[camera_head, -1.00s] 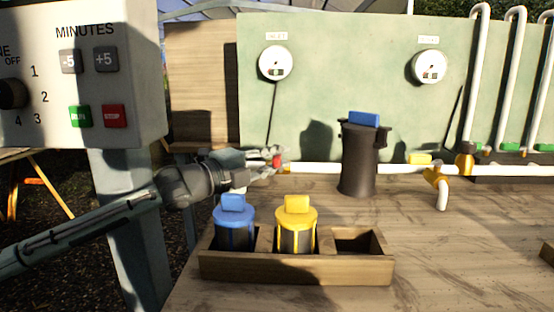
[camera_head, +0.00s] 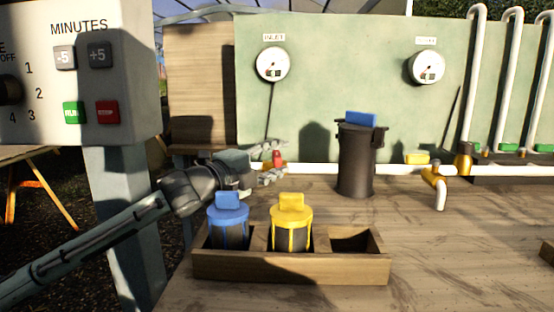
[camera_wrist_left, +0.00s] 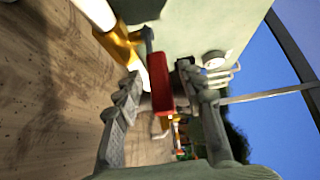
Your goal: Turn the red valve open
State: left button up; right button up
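The red valve handle (camera_head: 277,159) sits on a brass fitting at the left end of the white pipe, at the back of the bench. It shows large in the left wrist view (camera_wrist_left: 160,84), with a grey stem above it. My left gripper (camera_head: 272,161) reaches it from the left. In the wrist view its two fingers (camera_wrist_left: 158,76) are apart, one on each side of the red handle, with small gaps seeming to show. I cannot tell whether either finger touches it. My right gripper is in neither view.
A wooden rack (camera_head: 290,268) holds a blue-capped cartridge (camera_head: 228,228) and a yellow-capped cartridge (camera_head: 292,230), just in front of my left gripper. A dark canister (camera_head: 356,162) stands right of the valve. A control box (camera_head: 75,70) is at left.

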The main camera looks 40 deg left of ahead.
pick_arm(q)
jog(key=shift+s, duration=0.1)
jog(key=s, duration=0.8)
jog(key=s+a, duration=0.1)
jog(key=s, duration=0.2)
jog(key=shift+s+a, duration=0.1)
jog(key=shift+s, duration=0.3)
jog(key=shift+c, duration=0.4)
